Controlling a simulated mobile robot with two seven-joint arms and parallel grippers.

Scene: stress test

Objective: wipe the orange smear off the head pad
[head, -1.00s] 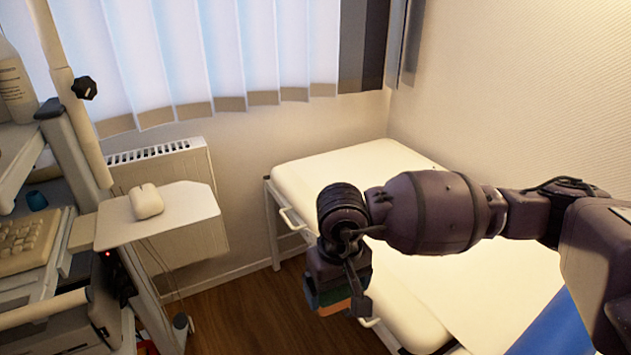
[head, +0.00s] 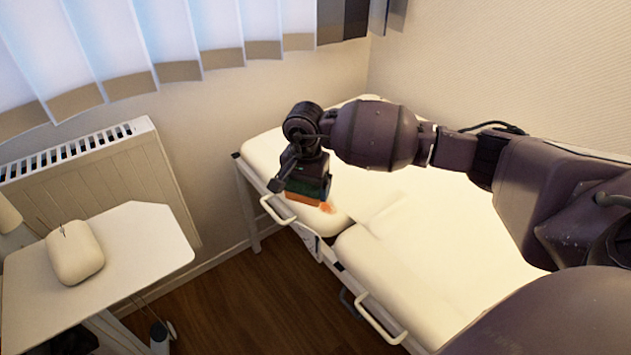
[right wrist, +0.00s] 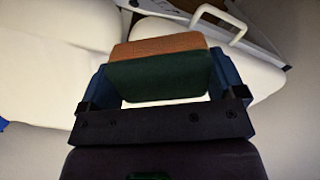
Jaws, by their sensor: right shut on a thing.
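The head pad (head: 265,150) is the cream cushion at the far end of the couch in the head view. An orange smear (head: 327,207) shows on it near its front edge. My right gripper (head: 305,180) is shut on a sponge (head: 303,197) with a green layer and an orange layer. The sponge is over the pad's near-left edge, just left of the visible smear; I cannot tell if it touches the pad. In the right wrist view the sponge (right wrist: 158,70) sits between both fingers. Part of the smear may be hidden behind the sponge. My left gripper is not in view.
The long couch cushion (head: 450,240) adjoins the head pad, with a pale sheet on it. Metal side handles (head: 380,322) stick out along the near edge.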

